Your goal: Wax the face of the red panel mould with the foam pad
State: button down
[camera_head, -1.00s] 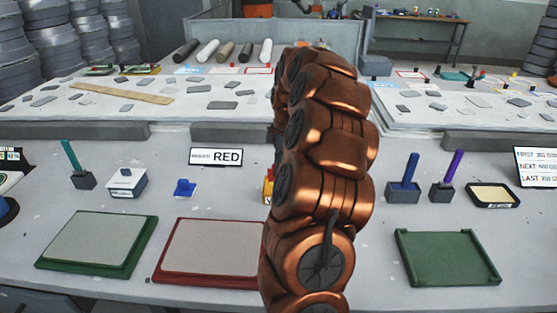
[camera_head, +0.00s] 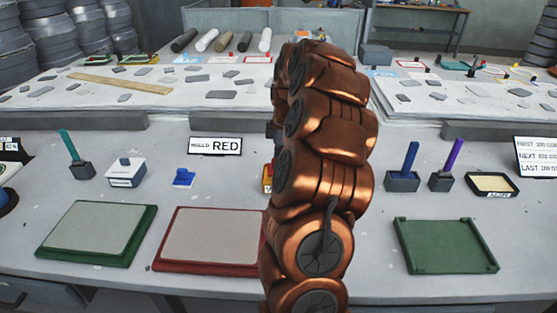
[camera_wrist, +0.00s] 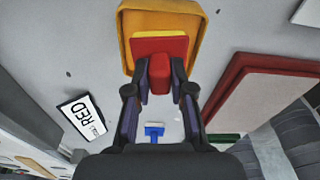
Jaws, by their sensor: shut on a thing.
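In the wrist view my gripper (camera_wrist: 159,82) is shut on the red handle of the foam pad (camera_wrist: 160,46), which has a red plate with a yellow layer. The pad is at a yellow-orange tray (camera_wrist: 196,42); I cannot tell whether it touches the tray. The red panel mould (camera_wrist: 262,98) lies to the right in the wrist view. In the head view the red panel mould (camera_head: 212,235), with a grey face, lies flat at the bench front, its right end hidden by my arm. My gripper and the pad are hidden there; only an edge of the yellow tray (camera_head: 267,178) shows.
A green panel mould (camera_head: 97,233) lies left of the red one, and a green tray-like mould (camera_head: 445,246) at right. A RED sign (camera_head: 214,146), a small blue item (camera_head: 183,178), a white box (camera_head: 127,172) and upright tools in holders (camera_head: 403,172) stand behind.

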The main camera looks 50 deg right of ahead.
jog(key=shift+f+b, duration=0.4)
jog(key=shift+f, duration=0.2)
dwell(2.0)
jog(key=shift+r+p, duration=0.9)
jog(key=shift+r, duration=2.7)
